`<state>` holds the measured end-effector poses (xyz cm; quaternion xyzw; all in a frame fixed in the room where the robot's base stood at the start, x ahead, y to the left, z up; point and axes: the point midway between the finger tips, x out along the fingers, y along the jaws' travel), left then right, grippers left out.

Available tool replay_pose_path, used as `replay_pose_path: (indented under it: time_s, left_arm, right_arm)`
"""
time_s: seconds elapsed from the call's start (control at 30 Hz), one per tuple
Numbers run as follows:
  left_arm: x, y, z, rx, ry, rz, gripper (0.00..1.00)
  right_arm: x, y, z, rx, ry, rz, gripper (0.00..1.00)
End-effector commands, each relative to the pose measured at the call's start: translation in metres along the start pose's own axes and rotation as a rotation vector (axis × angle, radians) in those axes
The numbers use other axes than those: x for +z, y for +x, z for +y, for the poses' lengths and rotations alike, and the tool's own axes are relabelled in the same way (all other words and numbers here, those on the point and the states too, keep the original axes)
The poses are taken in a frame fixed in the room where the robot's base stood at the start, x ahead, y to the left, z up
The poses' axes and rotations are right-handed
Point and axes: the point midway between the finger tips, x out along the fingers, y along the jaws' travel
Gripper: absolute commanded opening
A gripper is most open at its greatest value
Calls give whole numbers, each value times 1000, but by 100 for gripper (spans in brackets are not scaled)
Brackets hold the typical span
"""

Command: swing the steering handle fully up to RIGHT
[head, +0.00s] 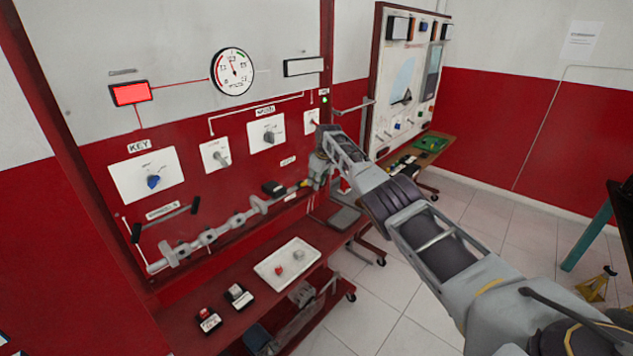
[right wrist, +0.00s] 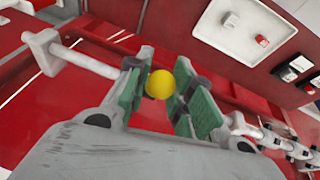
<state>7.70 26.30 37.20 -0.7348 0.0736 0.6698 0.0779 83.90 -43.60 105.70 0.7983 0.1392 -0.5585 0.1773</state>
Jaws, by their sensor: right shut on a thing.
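My right gripper (head: 309,183) is at the lower right of the red and white trainer panel (head: 230,130). In the right wrist view its green-padded fingers (right wrist: 160,95) are shut on a round yellow knob (right wrist: 160,84). The knob seems to be the end of the steering handle; the handle's shaft is mostly hidden by the fingers. In the head view a small yellow-orange bit of it (head: 303,184) shows beside the gripper. The handle's label and end marks are too small to read or are hidden by my arm. My left gripper is not in view.
A crankshaft-like grey bar (head: 210,236) runs along the panel's lower edge, left of the gripper. Below is a red shelf (head: 232,318) with a white tray (head: 263,271) and small boxes. A second trainer board (head: 408,75) stands behind. Floor at right is mostly open.

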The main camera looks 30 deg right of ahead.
Motion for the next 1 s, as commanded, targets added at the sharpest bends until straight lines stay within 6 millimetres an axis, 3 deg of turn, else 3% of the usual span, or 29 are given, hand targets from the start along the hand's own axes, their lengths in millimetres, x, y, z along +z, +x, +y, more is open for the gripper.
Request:
replay_pose_path:
  time_s: [0.07,0.1,0.27,1.0]
  left_arm:
    - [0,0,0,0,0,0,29]
    - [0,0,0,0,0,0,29]
    - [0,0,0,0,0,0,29]
    - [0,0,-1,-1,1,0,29]
  right_arm:
    - [-2,-2,0,3,-1,4,0]
    - [-2,-2,0,3,-1,5,26]
    - [-2,-1,0,2,-1,3,45]
    - [-1,-10,1,1,1,3,45]
